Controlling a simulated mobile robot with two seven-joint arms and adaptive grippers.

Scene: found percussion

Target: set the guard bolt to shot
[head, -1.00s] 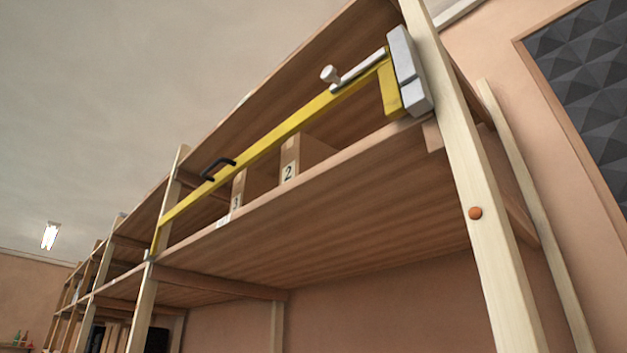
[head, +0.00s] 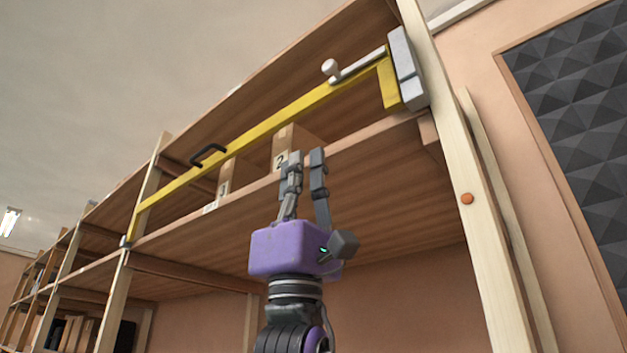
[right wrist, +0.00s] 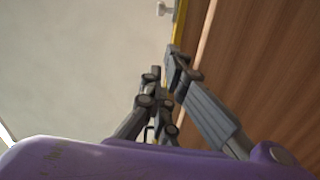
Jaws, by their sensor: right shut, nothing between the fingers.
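The guard is a yellow bar (head: 268,125) across the front of a high shelf bay. The bolt (head: 358,66) is a pale rod with a round white knob (head: 330,68), lying along the guard's right end. Its right end reaches the grey block (head: 407,68) on the post; how far it enters I cannot tell. The knob also shows at the top of the right wrist view (right wrist: 163,8). My right gripper (head: 304,156) is shut and empty, pointing up below the bar, left of and below the knob, apart from it. My left gripper is out of view.
A black handle (head: 208,154) stands out from the guard's left part. Cartons (head: 290,140) sit on the shelf behind the bar. A pale upright post (head: 462,165) with an orange dot (head: 467,198) stands at the right. Open air lies in front of the shelf.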

